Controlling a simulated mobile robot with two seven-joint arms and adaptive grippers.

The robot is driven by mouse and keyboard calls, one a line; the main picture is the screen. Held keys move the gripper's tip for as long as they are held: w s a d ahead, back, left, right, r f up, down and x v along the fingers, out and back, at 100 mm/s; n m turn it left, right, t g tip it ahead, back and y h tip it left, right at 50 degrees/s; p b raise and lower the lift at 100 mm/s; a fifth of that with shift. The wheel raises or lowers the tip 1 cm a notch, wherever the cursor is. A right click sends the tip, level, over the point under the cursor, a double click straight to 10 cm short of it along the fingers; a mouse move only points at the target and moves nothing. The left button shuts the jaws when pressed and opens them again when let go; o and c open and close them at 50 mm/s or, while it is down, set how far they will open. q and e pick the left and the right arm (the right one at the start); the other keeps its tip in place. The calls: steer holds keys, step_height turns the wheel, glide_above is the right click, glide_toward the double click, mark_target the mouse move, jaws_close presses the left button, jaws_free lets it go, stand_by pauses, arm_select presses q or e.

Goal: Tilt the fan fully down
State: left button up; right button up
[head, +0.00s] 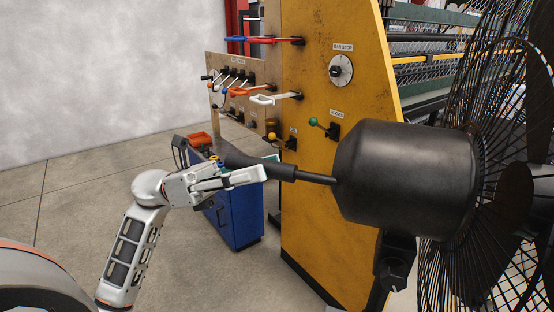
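The fan (405,178) stands at the right, with a large dark motor housing and a black wire cage (490,130) cut off by the picture edge. A black handle (312,178) sticks out of the back of the housing toward the left, its grip end slightly higher. My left gripper (262,167) is at this handle, one finger in front of it and the other finger's tip showing just above and behind it. The handle hides part of the far finger, so I cannot tell whether the fingers press on it. My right gripper is out of view.
A yellow machine panel (310,220) with a dial (340,70) and several levers stands close behind the handle. A blue cabinet (240,220) stands behind my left gripper. The fan's bracket (392,265) is below the housing. Bare floor (90,195) lies at the left.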

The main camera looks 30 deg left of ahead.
mark_target(301, 168)
arm_select(q)
steer(key=shift+x, duration=0.8)
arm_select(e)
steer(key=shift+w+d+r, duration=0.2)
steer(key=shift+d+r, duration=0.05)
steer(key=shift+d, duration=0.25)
arm_select(q)
steer(key=shift+a, duration=0.1)
steer(key=shift+c, duration=1.1)
jaws_close()
steer(key=d+r+y+p, duration=0.1)
steer(key=d+r+p, duration=0.1)
steer(key=d+r+y+p, duration=0.1)
steer(key=r+p, duration=0.1)
steer(key=r, duration=0.1)
steer(key=d+r+g+y+p, duration=0.1)
steer(key=d+r+p, duration=0.1)
steer(key=shift+w+d+r, duration=0.15)
steer(key=shift+w+d, duration=0.15)
steer(key=shift+w, duration=0.1)
steer(key=shift+d+r+y, duration=0.15)
steer(key=shift+d+y, duration=0.15)
steer(key=shift+y, duration=0.2)
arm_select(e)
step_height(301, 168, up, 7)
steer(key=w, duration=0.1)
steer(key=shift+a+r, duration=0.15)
